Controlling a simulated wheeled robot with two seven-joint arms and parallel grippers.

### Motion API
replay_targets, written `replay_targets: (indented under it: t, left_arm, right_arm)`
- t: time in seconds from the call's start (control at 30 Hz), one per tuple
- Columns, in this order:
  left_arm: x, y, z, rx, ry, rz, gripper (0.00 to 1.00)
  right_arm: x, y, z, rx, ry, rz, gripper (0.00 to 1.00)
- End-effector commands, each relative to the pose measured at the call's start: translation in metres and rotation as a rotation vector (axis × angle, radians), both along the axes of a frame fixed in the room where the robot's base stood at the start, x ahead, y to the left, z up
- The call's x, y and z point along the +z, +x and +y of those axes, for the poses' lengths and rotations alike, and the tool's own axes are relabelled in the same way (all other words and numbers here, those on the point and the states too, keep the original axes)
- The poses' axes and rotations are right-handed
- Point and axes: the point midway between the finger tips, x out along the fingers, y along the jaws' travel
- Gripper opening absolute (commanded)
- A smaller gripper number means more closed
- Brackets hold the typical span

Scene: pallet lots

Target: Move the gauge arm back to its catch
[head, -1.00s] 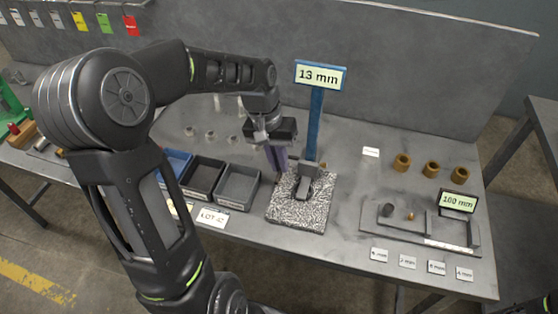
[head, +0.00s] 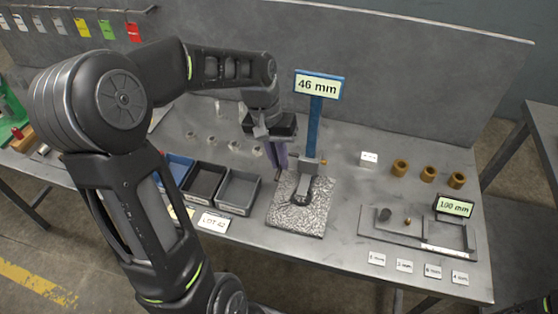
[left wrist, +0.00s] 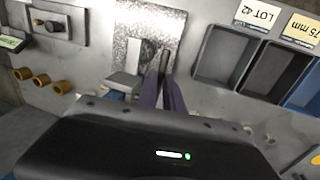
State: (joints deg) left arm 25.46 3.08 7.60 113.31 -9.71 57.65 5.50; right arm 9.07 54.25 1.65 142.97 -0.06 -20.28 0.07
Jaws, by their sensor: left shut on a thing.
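The gauge stands on a speckled plate (head: 300,218), with a blue post (head: 315,128) and a display (head: 319,86) reading 46 mm. Its grey arm (head: 306,166) is at the foot of the post, above a dark part on the plate. My left gripper (head: 281,168) points down at the left side of the gauge arm, its purple fingers close together. In the left wrist view the fingertips (left wrist: 165,78) are shut on a thin dark bar, which I take as the gauge arm's handle (left wrist: 164,59). The exact grip is partly hidden. My right gripper is not in view.
Bins (head: 237,190) stand left of the plate, with a LOT 42 card (head: 213,221) in front. At right are brown rings (head: 428,174) and a grey fixture (head: 400,232) with a display reading about 100 mm. Small cards (head: 404,266) lie at the front edge.

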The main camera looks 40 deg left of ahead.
Motion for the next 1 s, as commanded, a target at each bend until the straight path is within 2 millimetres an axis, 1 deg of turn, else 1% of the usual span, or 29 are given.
replay_targets:
  t: [0.03, 0.2, 0.3, 0.43, 0.5, 0.6, 0.97, 1.0]
  left_arm:
    - [0.021, 0.001, 0.000, 0.000, 0.002, -0.005, 0.00]
    - [0.065, 0.002, 0.000, 0.000, 0.002, -0.006, 0.00]
    - [0.089, 0.001, 0.000, 0.000, 0.002, -0.007, 0.00]
    - [0.112, 0.002, 0.000, 0.000, 0.002, -0.006, 0.00]
    - [0.120, 0.001, 0.001, 0.001, 0.002, -0.006, 0.00]
    - [0.127, 0.001, 0.001, 0.001, 0.002, -0.006, 0.00]
    - [0.130, 0.002, 0.001, 0.001, 0.002, -0.010, 0.00]
    - [0.130, 0.002, 0.001, 0.001, 0.003, -0.011, 0.12]
  right_arm:
    - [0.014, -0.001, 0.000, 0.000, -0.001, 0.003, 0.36]
    - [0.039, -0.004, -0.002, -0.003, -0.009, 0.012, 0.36]
    - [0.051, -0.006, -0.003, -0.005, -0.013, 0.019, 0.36]
    - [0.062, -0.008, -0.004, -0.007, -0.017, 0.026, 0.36]
    - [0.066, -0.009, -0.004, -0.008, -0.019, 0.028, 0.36]
    - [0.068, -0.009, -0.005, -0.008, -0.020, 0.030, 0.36]
    - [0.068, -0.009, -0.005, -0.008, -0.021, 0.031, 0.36]
    - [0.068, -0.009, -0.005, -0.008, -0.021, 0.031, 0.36]
